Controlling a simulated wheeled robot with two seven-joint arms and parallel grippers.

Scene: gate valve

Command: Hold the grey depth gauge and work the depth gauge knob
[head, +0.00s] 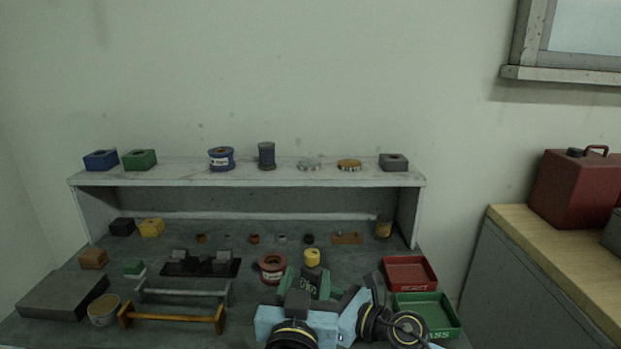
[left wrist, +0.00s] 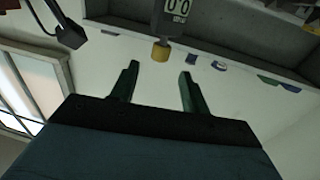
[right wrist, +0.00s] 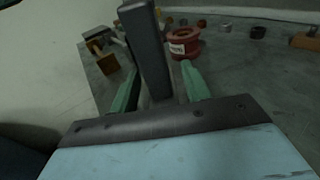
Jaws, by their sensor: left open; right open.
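The grey depth gauge stands with its yellow knob (head: 312,257) on top, behind my grippers in the head view. In the left wrist view the grey gauge body (left wrist: 170,26) comes down from the top edge, with a digit display and the yellow knob (left wrist: 161,51) at its end. My left gripper (head: 305,277) is open and empty, the knob just beyond its fingertips. My right gripper (right wrist: 155,80) is open, with the dark grey gauge bar (right wrist: 146,52) between its fingers in the picture; I cannot tell if they touch it. In the head view my grippers hide the lower gauge.
A red spool (head: 271,268) lies left of the gauge. A red tray (head: 409,287) and a green tray (head: 455,324) sit at right. An orange handle (head: 170,318) and a grey handle stand at front left. A shelf (head: 250,180) with spools and blocks runs along the back.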

